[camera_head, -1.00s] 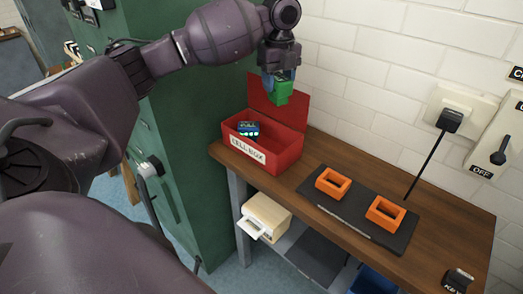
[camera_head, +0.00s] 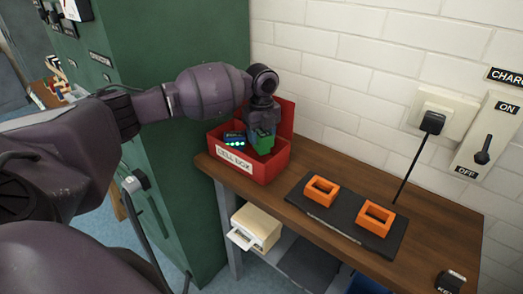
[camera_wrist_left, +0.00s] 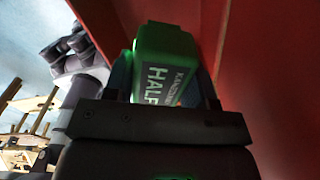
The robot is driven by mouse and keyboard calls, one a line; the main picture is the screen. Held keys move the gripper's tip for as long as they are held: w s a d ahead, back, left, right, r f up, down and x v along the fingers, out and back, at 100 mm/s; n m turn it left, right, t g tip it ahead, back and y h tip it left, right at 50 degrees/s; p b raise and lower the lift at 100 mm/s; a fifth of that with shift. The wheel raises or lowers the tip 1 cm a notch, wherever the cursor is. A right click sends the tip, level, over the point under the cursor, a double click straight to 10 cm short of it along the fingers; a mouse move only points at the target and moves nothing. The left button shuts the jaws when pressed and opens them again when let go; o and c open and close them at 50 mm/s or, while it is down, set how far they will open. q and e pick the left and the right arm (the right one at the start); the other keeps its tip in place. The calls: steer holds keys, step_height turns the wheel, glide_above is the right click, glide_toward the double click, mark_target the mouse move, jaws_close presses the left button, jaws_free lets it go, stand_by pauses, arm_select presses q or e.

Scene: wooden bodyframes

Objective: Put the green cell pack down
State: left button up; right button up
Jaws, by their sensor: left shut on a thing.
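The green cell pack (camera_head: 262,141) is held in my left gripper (camera_head: 263,128), low in the right part of the open red cell box (camera_head: 262,170). The left wrist view shows the green pack (camera_wrist_left: 165,62) between the fingers, with "HALF" readable on its label, and the red box wall (camera_wrist_left: 265,60) close beside it. Whether the pack touches the box floor is hidden. A dark blue pack (camera_head: 234,139) with a row of lights lies in the left part of the box. My right gripper is not in view.
The box stands at the left end of the wooden bench (camera_head: 420,254), against a green cabinet (camera_head: 185,75). A dark charging mat (camera_head: 345,222) with two empty orange holders (camera_head: 321,190) lies to the right. A wall switch (camera_head: 484,149) and plug (camera_head: 432,122) are behind.

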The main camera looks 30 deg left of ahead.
mark_target(262, 149)
arm_select(q)
steer(key=shift+f, duration=0.6)
step_height(262, 149, down, 4)
steer(key=shift+r, duration=0.1)
steer(key=shift+f, duration=0.45)
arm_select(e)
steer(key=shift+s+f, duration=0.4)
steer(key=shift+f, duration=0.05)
